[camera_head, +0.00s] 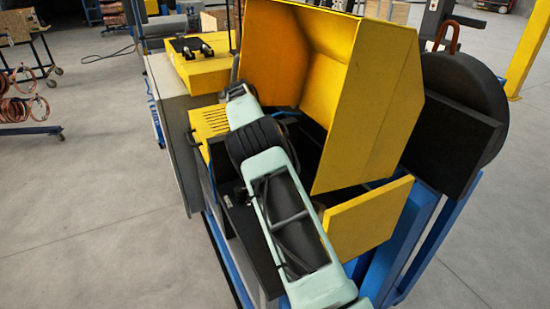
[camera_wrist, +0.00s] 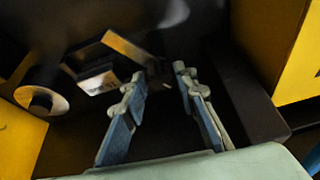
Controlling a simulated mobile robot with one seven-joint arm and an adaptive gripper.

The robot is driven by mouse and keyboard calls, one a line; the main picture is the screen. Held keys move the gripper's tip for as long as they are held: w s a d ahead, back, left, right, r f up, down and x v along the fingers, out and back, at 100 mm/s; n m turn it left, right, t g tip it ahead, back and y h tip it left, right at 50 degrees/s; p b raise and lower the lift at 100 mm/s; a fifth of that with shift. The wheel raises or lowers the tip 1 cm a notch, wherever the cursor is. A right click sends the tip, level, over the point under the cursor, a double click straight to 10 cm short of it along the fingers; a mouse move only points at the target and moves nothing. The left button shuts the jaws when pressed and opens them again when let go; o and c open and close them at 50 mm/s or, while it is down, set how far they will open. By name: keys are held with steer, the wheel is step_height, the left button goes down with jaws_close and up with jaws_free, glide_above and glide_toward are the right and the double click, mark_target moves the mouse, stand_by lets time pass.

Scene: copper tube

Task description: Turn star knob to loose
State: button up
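I cannot make out the star knob clearly in either view; the area ahead of my fingertips in the wrist view is dark and blurred. My gripper (camera_wrist: 158,76) shows in the wrist view with its two fingers apart and a dark gap between them. Small dark metal parts lie just past the fingertips, and I cannot tell whether the fingers touch them. In the head view my arm covers the gripper, which is inside the yellow machine (camera_head: 375,95) under its raised hood.
In the wrist view a grey cylinder (camera_wrist: 42,99) and a block with a pale label (camera_wrist: 100,82) sit left of my fingers. A yellow panel (camera_wrist: 292,50) stands close on the right. In the head view a yellow flap (camera_head: 365,218) is beside my arm.

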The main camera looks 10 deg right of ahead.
steer(key=o, duration=0.4)
steer(key=shift+o, duration=0.2)
steer(key=shift+a+r, duration=0.1)
steer(key=shift+r, duration=0.1)
steer(key=s+a+r, duration=0.1)
steer(key=a+r, duration=0.1)
steer(key=a, duration=0.8)
steer(key=s+a+r, duration=0.2)
steer(key=a, duration=0.9)
steer(key=shift+s+a+r, duration=0.15)
steer(key=shift+s+a, duration=0.1)
steer(key=shift+c, duration=0.3)
